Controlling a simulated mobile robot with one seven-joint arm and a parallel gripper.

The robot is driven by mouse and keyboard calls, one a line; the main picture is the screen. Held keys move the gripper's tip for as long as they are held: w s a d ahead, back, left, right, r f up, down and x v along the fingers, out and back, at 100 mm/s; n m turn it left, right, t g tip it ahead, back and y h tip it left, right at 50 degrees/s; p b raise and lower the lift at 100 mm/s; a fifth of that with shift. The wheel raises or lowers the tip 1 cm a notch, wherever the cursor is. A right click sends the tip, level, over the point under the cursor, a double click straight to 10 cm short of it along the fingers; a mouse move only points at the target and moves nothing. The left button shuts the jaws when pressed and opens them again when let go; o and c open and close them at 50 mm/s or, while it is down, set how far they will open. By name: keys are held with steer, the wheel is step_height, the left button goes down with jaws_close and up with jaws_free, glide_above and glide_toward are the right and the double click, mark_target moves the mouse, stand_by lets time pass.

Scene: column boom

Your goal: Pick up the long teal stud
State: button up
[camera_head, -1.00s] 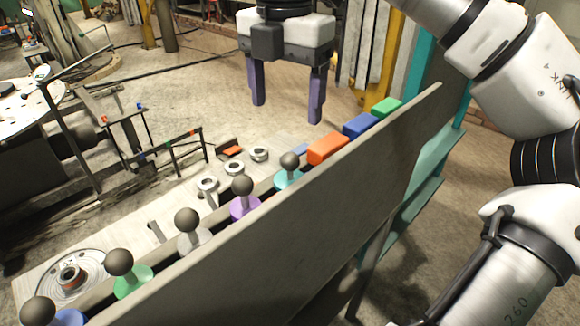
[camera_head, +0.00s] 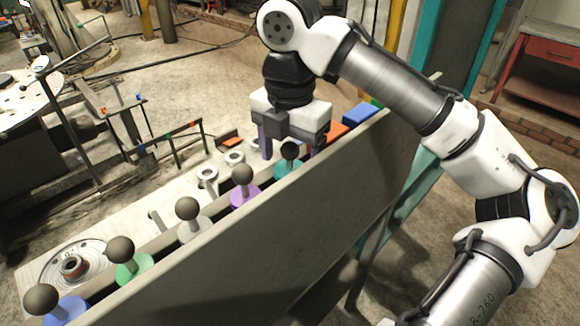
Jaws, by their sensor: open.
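The teal stud (camera_head: 288,168) stands upright in the row, with a dark round knob on a teal round base. It is the farthest stud I see in the row, just behind the grey panel. My gripper (camera_head: 291,147) points down over that spot, with its two purple fingers spread and empty. The fingers appear to the left and right of the teal stud's knob, and the knob shows in front of the gap. I cannot tell whether the knob is truly between them in depth.
A purple stud (camera_head: 244,193) stands nearest the teal one, with white, green and blue studs nearer me. Orange (camera_head: 334,133) and blue blocks (camera_head: 360,113) lie beyond. A tall grey panel (camera_head: 270,240) runs along the row's right side. Metal rings lie left.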

steer(key=shift+f, duration=0.3)
steer(key=shift+c, duration=0.4)
steer(key=c, duration=1)
steer(key=shift+r, duration=0.15)
steer(key=shift+r+p, duration=1.7)
steer(key=shift+r, duration=8.2)
